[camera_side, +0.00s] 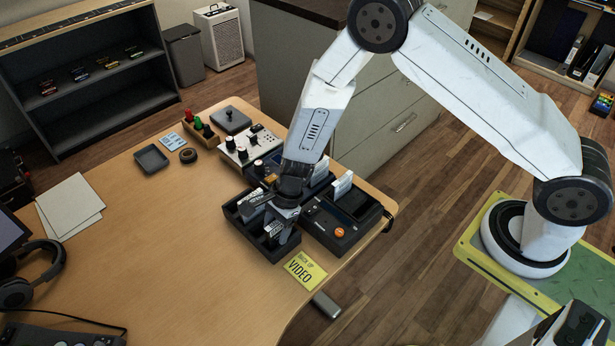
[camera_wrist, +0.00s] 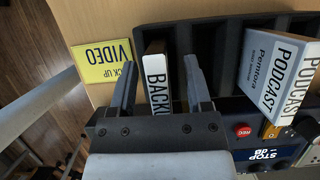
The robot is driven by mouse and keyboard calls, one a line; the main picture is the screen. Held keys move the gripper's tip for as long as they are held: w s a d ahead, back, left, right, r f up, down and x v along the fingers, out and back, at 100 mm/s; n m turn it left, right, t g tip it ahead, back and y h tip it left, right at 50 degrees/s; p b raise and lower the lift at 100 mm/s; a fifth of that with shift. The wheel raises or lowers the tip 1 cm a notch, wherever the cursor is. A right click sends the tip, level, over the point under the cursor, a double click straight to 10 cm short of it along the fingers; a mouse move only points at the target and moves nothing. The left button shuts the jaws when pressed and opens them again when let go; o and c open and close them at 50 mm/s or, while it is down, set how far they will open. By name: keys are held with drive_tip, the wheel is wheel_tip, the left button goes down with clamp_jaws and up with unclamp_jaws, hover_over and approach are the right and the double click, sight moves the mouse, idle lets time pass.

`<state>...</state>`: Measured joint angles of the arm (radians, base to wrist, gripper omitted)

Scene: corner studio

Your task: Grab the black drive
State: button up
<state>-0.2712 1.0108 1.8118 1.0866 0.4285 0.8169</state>
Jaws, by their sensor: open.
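A drive with a white label reading "BACKU" (camera_wrist: 158,85) stands on edge in the slotted black tray (camera_side: 237,222). My gripper (camera_wrist: 162,75) is open, with one finger on each side of this drive and a gap showing on both sides in the wrist view. In the side view my gripper (camera_side: 281,212) is down over the near end of the tray and partly hides the drive (camera_side: 277,236). A second drive, labelled "PODCAST" (camera_wrist: 279,77), stands in the same tray.
A black deck (camera_side: 340,222) with an orange knob stands close to the tray. Headphones (camera_side: 32,275) lie far left. The table's middle is clear.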

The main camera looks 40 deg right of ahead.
idle(0.4)
clamp_jaws()
drive_tip(key=shift+r, duration=0.1)
drive_tip(key=shift+r, duration=0.65)
drive_tip(key=s+d+r, duration=0.2)
drive_tip(key=s+r, duration=0.3)
drive_tip(key=s, duration=0.1)
drive_tip(key=s+d+r, duration=0.2)
drive_tip(key=s+r, duration=0.4)
drive_tip(key=s, duration=0.1)
drive_tip(key=shift+d+r, duration=0.3)
drive_tip(key=shift+s, duration=0.1)
